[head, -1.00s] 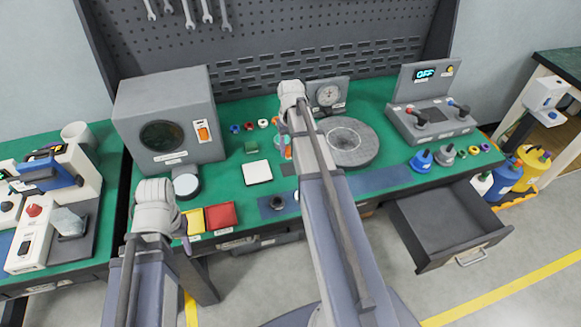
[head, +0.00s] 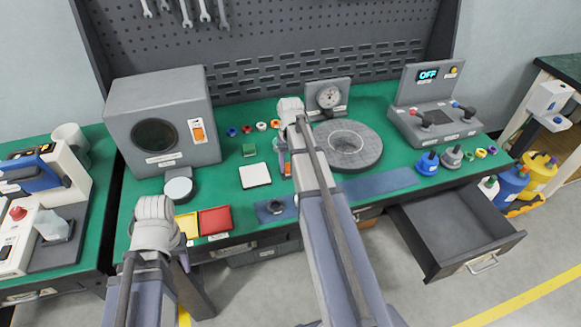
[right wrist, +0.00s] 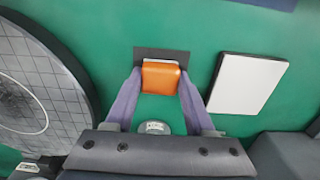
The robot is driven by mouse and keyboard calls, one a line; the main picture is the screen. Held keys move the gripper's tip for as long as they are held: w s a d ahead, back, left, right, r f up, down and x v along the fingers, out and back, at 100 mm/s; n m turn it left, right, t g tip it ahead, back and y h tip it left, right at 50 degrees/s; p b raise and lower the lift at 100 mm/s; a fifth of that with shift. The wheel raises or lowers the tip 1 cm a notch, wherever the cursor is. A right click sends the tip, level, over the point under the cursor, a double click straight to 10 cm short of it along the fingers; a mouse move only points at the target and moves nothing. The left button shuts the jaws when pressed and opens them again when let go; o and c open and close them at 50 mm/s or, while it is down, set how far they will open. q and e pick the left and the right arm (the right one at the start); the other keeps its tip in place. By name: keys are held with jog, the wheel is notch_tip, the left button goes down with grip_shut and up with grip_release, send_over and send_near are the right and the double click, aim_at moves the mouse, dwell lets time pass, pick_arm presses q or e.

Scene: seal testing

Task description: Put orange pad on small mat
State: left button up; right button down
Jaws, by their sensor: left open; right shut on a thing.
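The orange pad (right wrist: 160,77) is between the two fingers of my right gripper (right wrist: 157,85) in the right wrist view. The gripper is shut on it. A small dark mat (right wrist: 145,54) shows right around and behind the pad; I cannot tell whether the pad touches it. In the head view the orange pad (head: 288,169) is partly hidden by my right arm, beside the white square plate (head: 255,175). My left gripper (head: 180,255) is open near the bench's front edge, by the yellow and red pads; its fingers are mostly hidden behind its wrist.
A round grey turntable (head: 348,147) stands right of the right gripper, with a gauge (head: 328,96) behind it. A red pad (head: 215,221) lies left along the front edge. A grey box (head: 160,125) stands back left. An open drawer (head: 478,260) juts out at the right.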

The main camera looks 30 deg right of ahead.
jog(key=shift+f, duration=0.15)
jog(key=shift+c, duration=1.3)
grip_release()
jog(key=shift+r, duration=0.2)
notch_tip(320, 180, up, 12)
jog(key=p, duration=1.2)
